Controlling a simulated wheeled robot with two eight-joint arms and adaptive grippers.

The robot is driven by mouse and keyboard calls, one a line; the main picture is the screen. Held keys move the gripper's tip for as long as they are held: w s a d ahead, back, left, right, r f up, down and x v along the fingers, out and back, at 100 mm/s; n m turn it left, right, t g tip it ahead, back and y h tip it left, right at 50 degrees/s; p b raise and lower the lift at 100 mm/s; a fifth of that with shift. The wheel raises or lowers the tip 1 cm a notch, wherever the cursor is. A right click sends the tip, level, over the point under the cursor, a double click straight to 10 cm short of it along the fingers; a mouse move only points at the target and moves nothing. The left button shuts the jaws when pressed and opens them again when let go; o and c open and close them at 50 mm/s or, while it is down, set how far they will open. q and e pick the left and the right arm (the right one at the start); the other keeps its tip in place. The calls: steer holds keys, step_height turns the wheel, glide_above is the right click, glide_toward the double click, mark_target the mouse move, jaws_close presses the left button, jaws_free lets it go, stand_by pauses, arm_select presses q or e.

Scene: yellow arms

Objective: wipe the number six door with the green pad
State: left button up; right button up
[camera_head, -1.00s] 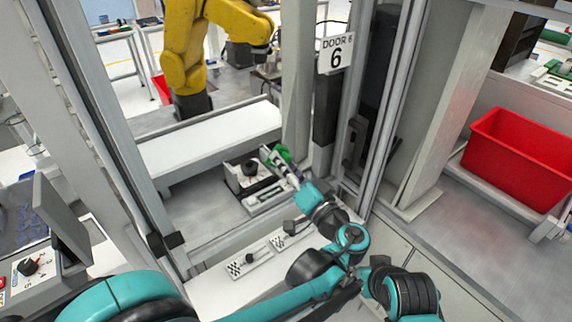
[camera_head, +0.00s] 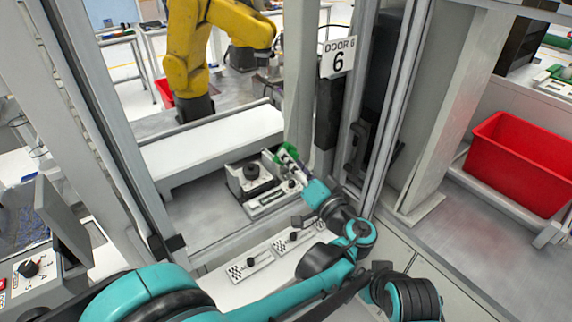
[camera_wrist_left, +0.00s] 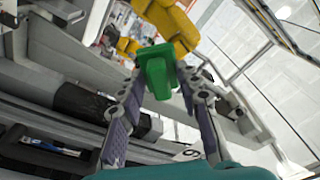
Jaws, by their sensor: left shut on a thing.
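The green pad (camera_wrist_left: 157,70) is held between the fingers of my left gripper (camera_wrist_left: 160,85) in the left wrist view. In the head view the left gripper (camera_head: 290,160) reaches into the door opening, with a bit of the green pad (camera_head: 281,153) at its tip. The door sign (camera_head: 338,57) reads "DOOR 6" and hangs on a post above and to the right of the gripper. I cannot tell whether the pad touches any surface. My right gripper does not show.
A yellow robot arm (camera_head: 188,70) stands behind the opening, near a white bench (camera_head: 215,142). A grey box with a black knob (camera_head: 250,180) is close to my gripper. A red bin (camera_head: 520,162) stands at the right. Metal frame posts flank the opening.

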arm_select(q)
steer(key=shift+w+d, duration=0.5)
steer(key=shift+d, duration=0.15)
steer(key=shift+a, duration=0.1)
steer(key=shift+s+a, duration=0.55)
steer(key=shift+a, duration=0.3)
steer(key=shift+s+a, duration=0.55)
steer(key=shift+a, duration=0.25)
